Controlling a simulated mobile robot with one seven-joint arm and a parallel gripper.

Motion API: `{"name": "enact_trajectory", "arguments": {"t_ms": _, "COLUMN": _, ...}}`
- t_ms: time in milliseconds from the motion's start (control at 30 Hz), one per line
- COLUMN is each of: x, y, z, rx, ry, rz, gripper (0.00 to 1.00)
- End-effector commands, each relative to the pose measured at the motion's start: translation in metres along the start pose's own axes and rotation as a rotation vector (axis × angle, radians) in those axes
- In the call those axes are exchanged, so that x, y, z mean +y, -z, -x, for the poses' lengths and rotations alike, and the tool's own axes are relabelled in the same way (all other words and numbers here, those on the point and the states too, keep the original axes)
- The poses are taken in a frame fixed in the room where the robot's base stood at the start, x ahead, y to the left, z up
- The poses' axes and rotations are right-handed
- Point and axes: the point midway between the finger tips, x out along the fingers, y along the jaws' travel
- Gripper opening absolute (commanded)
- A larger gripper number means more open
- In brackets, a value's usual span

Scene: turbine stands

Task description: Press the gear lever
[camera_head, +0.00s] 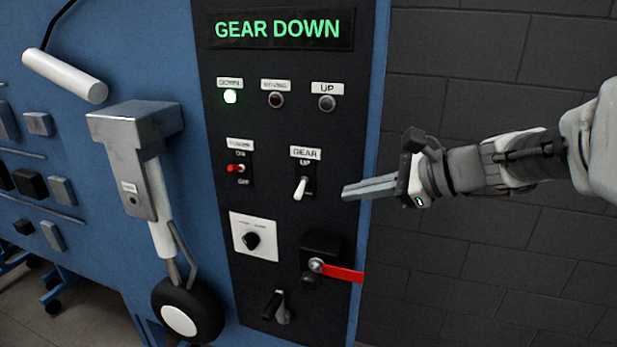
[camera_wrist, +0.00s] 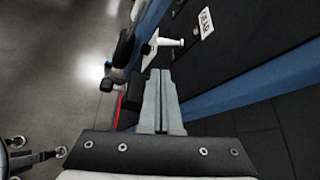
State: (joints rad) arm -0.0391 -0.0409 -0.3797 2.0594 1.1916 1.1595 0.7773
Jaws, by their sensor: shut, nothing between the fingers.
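The gear lever (camera_head: 300,187) is a small white toggle below the GEAR and UP labels on the black panel. In the head view its handle tilts downward. It also shows in the wrist view as a white peg (camera_wrist: 170,42), just beyond the fingertips and beside the GEAR label (camera_wrist: 206,22). My gripper (camera_head: 345,192) is shut and empty. Its fingertips point left at the lever's height, to the right of it, apart from it in the picture. In the wrist view the fingers (camera_wrist: 160,75) lie side by side. The display (camera_head: 280,29) reads GEAR DOWN.
A red-tipped power switch (camera_head: 236,169) sits left of the lever. Below are a black knob (camera_head: 252,240) and a red tag (camera_head: 343,274). A landing-gear model (camera_head: 160,220) juts out at left. A grey wall (camera_head: 470,60) stands behind.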

Motion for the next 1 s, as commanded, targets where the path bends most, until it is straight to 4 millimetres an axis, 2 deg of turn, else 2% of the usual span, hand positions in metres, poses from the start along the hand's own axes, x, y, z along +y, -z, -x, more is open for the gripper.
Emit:
{"name": "enact_trajectory", "arguments": {"t_ms": 467, "x": -0.001, "y": 0.000, "z": -0.006, "rx": -0.003, "ry": 0.001, "rz": -0.006, "gripper": 0.00}}
{"name": "enact_trajectory", "arguments": {"t_ms": 567, "x": -0.001, "y": 0.000, "z": -0.018, "rx": -0.003, "ry": -0.001, "rz": -0.006, "gripper": 0.00}}
{"name": "enact_trajectory", "arguments": {"t_ms": 900, "x": 0.000, "y": 0.000, "z": -0.079, "rx": -0.002, "ry": -0.002, "rz": -0.006, "gripper": 0.00}}
{"name": "enact_trajectory", "arguments": {"t_ms": 1000, "x": -0.001, "y": 0.000, "z": -0.090, "rx": -0.002, "ry": 0.000, "rz": -0.005, "gripper": 0.00}}
